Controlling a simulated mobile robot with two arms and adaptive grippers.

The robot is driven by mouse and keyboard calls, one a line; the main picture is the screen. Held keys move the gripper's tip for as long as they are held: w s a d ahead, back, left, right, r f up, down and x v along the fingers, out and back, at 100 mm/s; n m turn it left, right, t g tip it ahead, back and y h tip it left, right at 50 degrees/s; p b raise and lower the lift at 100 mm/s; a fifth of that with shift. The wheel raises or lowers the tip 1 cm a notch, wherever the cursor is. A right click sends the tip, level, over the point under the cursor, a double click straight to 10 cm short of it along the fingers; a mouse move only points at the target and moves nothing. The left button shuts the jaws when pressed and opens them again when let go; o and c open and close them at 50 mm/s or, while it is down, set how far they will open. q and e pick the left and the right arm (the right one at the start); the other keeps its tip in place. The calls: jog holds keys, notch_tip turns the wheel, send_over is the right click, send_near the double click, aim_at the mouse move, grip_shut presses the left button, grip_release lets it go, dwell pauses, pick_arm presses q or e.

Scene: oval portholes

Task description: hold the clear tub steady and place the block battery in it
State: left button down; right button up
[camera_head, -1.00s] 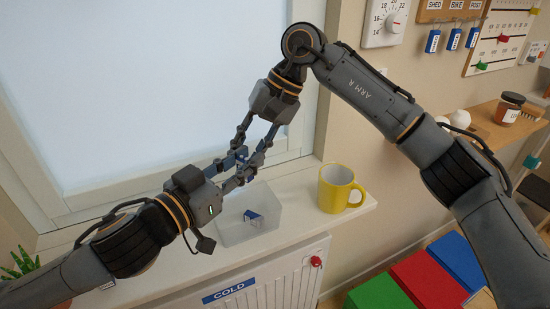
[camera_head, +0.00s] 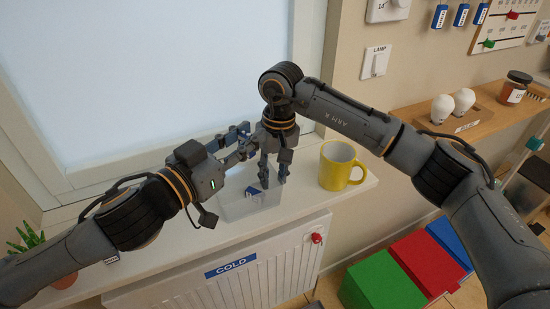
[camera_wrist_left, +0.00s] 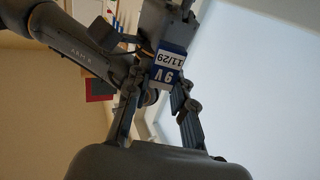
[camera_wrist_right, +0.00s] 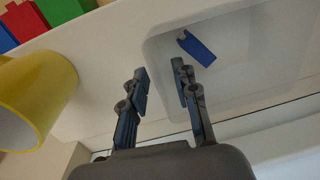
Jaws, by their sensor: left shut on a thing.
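The block battery (camera_wrist_left: 172,70), blue with a white band, marked 9V and 11/29, is between my left fingertips in the left wrist view. My left gripper (camera_head: 241,142) is shut on it, above the far side of the clear tub. The clear tub (camera_head: 232,210) stands on the sill; it also shows in the right wrist view (camera_wrist_right: 235,85). My right gripper (camera_head: 270,175) points down at the tub's right side, open and empty. Its fingers (camera_wrist_right: 162,88) appear either side of the tub wall; contact cannot be told. A blue-and-white piece (camera_head: 254,193) lies inside the tub.
A yellow mug (camera_head: 336,168) stands close to the right of the tub and my right gripper. The window is behind. A radiator (camera_head: 270,260) with a COLD label is below the sill. A plant (camera_head: 28,240) is at the left. Green, red and blue boxes (camera_head: 382,283) stand at lower right.

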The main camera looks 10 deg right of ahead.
jog(key=shift+a+f, duration=0.1)
jog(key=shift+f, duration=0.5)
grip_shut()
pick_arm(q)
jog(key=shift+f, duration=5.6)
jog(key=c, duration=1.1)
grip_release()
jog(key=shift+f, duration=0.1)
jog(key=shift+o, duration=0.2)
